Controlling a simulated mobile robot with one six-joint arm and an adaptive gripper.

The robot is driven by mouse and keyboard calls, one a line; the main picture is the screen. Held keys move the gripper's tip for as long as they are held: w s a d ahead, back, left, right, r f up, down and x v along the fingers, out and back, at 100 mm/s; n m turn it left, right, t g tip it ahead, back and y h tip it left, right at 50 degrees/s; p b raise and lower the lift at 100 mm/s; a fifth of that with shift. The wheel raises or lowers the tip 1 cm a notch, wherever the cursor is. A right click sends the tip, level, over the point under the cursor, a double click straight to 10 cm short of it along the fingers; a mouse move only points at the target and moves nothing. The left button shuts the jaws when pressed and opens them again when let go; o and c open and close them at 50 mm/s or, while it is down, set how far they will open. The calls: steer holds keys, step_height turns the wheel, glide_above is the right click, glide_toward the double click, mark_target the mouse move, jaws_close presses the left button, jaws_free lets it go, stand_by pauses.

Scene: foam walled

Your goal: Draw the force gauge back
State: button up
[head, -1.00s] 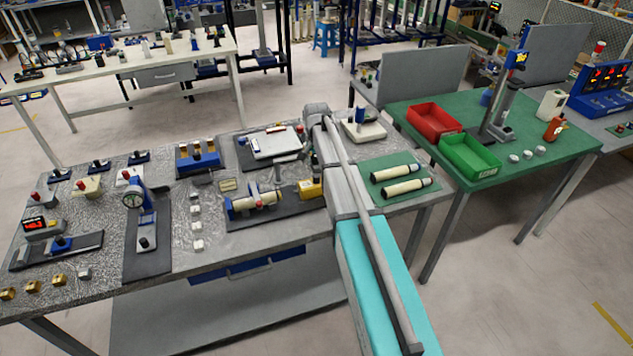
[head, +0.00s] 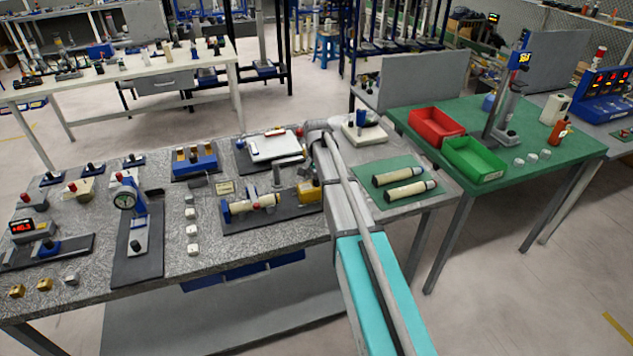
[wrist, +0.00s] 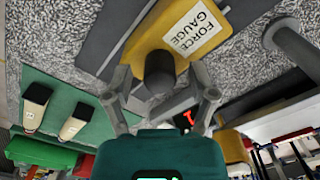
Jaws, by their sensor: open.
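The force gauge is a yellow block (head: 309,191) at the right end of a dark base plate (head: 240,220) on the grey bench. In the wrist view the force gauge (wrist: 205,28) shows its white "FORCE GAUGE" label and a dark round knob (wrist: 160,68) facing me. My gripper (wrist: 160,78) is open, with one finger on each side of the knob. I cannot tell whether either finger touches it. In the head view my arm hides the gripper. A cream cylinder (head: 255,203) in a blue holder lies on the same plate, left of the gauge.
Two cream tubes lie on a green mat (head: 398,168) right of my arm. A white device (head: 275,146) stands behind the gauge, and a dial gauge stand (head: 135,205) is to the left. Red (head: 436,123) and green (head: 474,160) bins are on the green table.

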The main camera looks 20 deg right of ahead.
jaws_close()
steer(key=shift+d, duration=0.65)
jaws_free()
steer(key=shift+d, duration=0.1)
steer(key=shift+a, duration=0.2)
